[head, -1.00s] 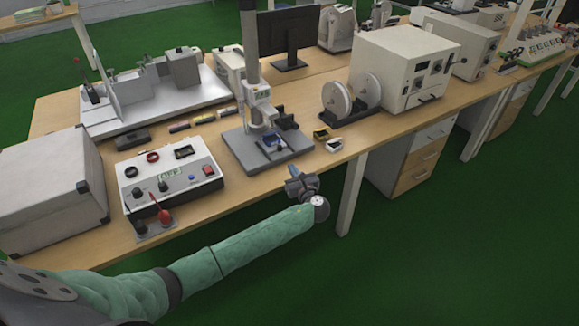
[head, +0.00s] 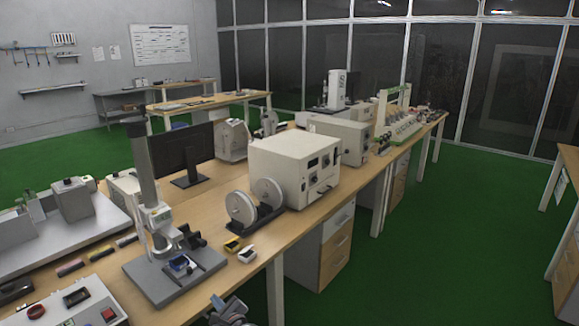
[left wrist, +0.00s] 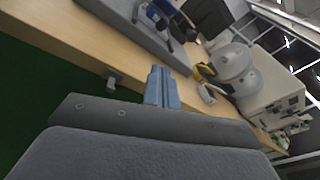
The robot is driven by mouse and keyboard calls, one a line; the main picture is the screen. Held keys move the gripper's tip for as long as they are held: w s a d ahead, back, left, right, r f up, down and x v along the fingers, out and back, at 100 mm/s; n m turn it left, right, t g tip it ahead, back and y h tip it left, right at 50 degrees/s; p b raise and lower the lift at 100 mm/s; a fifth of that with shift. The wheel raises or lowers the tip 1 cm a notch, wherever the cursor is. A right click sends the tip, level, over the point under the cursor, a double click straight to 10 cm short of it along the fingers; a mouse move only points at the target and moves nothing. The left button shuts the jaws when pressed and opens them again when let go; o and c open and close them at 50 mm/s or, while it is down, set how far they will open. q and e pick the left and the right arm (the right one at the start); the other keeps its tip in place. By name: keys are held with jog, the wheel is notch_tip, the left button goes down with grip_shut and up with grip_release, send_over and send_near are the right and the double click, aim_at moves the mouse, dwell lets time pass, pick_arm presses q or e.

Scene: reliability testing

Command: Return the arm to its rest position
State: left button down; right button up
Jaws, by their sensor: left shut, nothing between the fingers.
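My left gripper (head: 229,305) shows at the bottom edge of the head view, just in front of the workbench's near edge. Most of my left arm is out of that view. In the left wrist view my left gripper (left wrist: 162,88) points toward the bench, its blue-grey fingers closed together with nothing between them. It looks apart from everything on the bench. My right gripper is in neither view.
The long wooden workbench (head: 262,240) carries a test stand (head: 165,245), a monitor (head: 182,160), a white cabinet instrument (head: 295,170) and a control box (head: 75,305). A small yellow-black block (head: 233,245) lies near its edge. Green floor (head: 430,240) is open at right.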

pick_arm(q)
jog(key=s+d+f+n+g+h, duration=0.3)
jog(key=s+d+f+n+h, duration=0.15)
jog(key=s+f+n, duration=0.35)
jog(key=s+d+f+n+g+h, duration=0.3)
jog(key=s+f+n+h, duration=0.25)
jog(key=n, duration=0.35)
jog(key=s+f+n+g, duration=0.1)
jog(key=s+f, duration=0.5)
jog(key=s, duration=0.5)
jog(key=s+f+n+g+h, duration=0.1)
jog(key=s+f+g, duration=0.1)
jog(key=s+f, duration=0.4)
jog(key=s+f+n+g+h, duration=0.1)
jog(key=s+f, duration=0.5)
jog(key=s, duration=1.1)
jog(key=shift+d+g, duration=0.2)
jog(key=shift+g, duration=0.5)
